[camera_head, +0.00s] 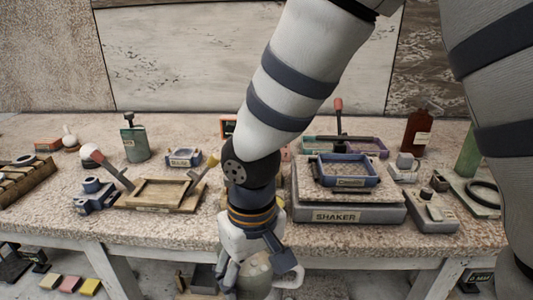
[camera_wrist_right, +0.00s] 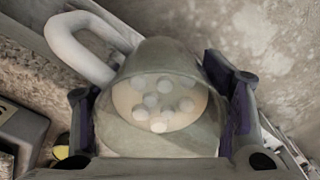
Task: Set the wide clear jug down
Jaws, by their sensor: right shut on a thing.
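The wide clear jug (camera_wrist_right: 165,130) is between the fingers of my right gripper (camera_wrist_right: 160,112) in the wrist view, with a finger on either side. Several pale round balls show inside it, and its thick whitish handle (camera_wrist_right: 78,42) sticks out at the upper left. In the head view my right gripper (camera_head: 250,262) points down at the bottom centre, shut on the jug (camera_head: 256,276). The jug appears at or in front of the table's front edge; its base is cut off or hidden. My left gripper is not in view.
The table (camera_head: 150,230) has a bare front strip. A grey shaker (camera_head: 345,212) bears a blue tray (camera_head: 345,172). A wooden tray (camera_head: 160,193) and blue clamp-like piece (camera_head: 95,196) stand left. A brown bottle (camera_head: 416,130) stands at the back right. My arm hides the middle.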

